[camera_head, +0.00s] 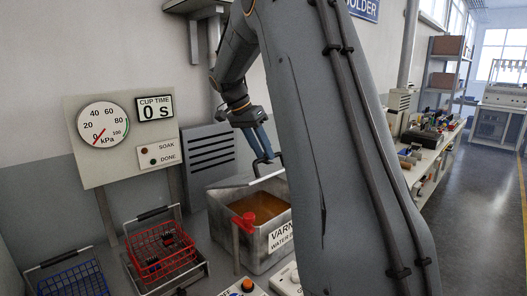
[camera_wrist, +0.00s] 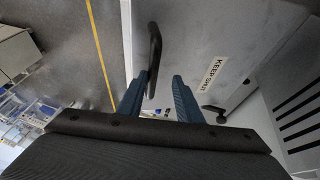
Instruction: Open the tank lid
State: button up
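The grey tank (camera_head: 226,213), with a label starting "VARN", stands right of the gauge panel in the head view, partly hidden by my arm. Brown liquid (camera_head: 258,205) shows inside it. The lid (camera_head: 267,178) appears raised, seen as a pale edge; the rest is hidden behind my arm. In the wrist view the lid (camera_wrist: 215,35) is a pale panel with a "KEEP SHUT" label and a black bar handle (camera_wrist: 154,45). My gripper (camera_head: 267,152) is at the handle. Its blue fingers (camera_wrist: 160,80) are apart, with the handle's near end between them, closer to the left finger.
A red wire basket (camera_head: 160,250) and a blue one (camera_head: 75,282) stand to the left. The panel (camera_head: 85,172) carries a gauge and a "CUP TIME" display reading 0 s. A slotted grey box (camera_head: 208,152) stands behind.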

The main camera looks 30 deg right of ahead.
jog(key=w+a+r+p, duration=0.4)
jog(key=r, duration=0.2)
jog(key=shift+a+r, duration=0.15)
jog(key=shift+r, duration=0.25)
dwell(0.7)
jog(key=shift+f, duration=0.1)
dwell(0.4)
